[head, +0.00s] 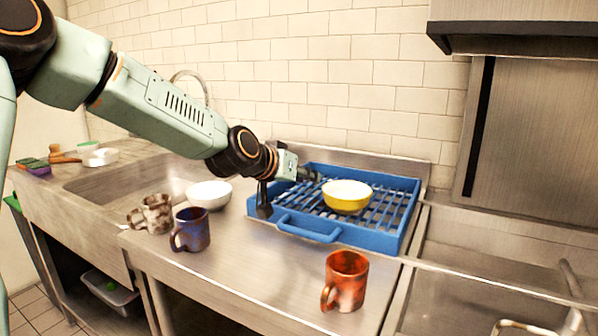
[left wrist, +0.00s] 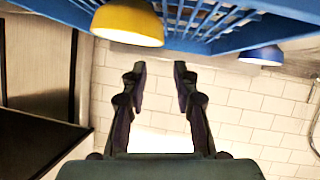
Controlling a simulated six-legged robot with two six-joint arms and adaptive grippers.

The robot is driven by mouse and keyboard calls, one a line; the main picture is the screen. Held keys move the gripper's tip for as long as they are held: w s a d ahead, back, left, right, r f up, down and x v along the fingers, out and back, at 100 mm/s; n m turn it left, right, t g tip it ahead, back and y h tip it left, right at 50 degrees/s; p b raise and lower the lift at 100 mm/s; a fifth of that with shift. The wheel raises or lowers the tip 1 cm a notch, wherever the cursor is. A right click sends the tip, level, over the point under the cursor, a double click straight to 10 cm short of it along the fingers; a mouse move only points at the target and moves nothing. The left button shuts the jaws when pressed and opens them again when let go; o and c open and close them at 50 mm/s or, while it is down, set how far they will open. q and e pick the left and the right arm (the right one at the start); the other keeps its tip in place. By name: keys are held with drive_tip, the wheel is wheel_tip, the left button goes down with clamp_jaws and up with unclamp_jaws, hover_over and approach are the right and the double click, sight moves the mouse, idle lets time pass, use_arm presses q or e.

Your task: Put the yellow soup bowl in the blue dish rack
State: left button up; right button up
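The yellow soup bowl (head: 346,197) sits upright in the blue dish rack (head: 310,237), on its slats near the middle. In the left wrist view the bowl (left wrist: 128,24) shows at the upper left against the rack's blue slats (left wrist: 205,15). My left gripper (head: 285,187) is over the rack's left side, to the left of the bowl and apart from it. Its two fingers (left wrist: 159,70) are spread with nothing between them. My right gripper is in neither view.
A white bowl (head: 209,195), a blue mug (head: 191,230) and a mottled brown mug (head: 152,214) stand left of the rack. An orange-red mug (head: 345,281) stands in front. A sink (head: 125,183) lies at the left, and a tiled wall (head: 330,85) rises behind.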

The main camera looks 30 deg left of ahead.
use_arm(q)
drive_tip(key=shift+p+v, duration=0.65)
drive_tip(key=shift+v, duration=0.35)
